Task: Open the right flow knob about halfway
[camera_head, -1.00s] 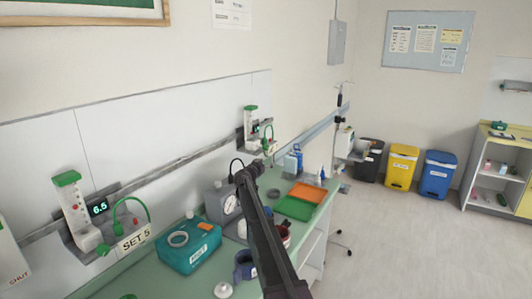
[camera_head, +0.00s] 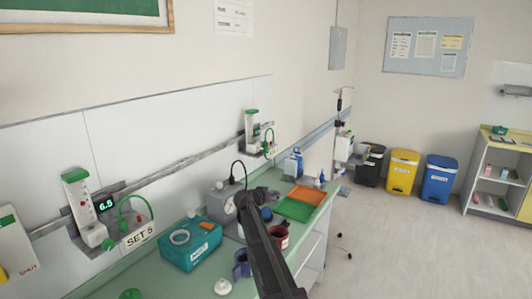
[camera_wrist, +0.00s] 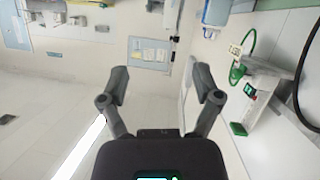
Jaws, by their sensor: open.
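The right flow unit (camera_head: 251,128) is on the wall rail, with a green cap, a small display and a green tube. In the wrist view it appears upside down at the right (camera_wrist: 270,72), with a small green part that looks like its knob (camera_wrist: 236,74). The knob is too small to make out clearly in the head view. My gripper (camera_wrist: 158,84) is open and empty, with the unit off to one side of its fingers. In the head view my gripper (camera_head: 266,193) is over the counter, below and apart from the unit.
The left flow unit (camera_head: 78,205) has a display reading 6.5 and a SET 5 label (camera_head: 140,236). A teal box (camera_head: 190,247), a grey gauge device (camera_head: 216,202), mugs and orange and green trays (camera_head: 294,209) crowd the counter. Open floor lies to the right.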

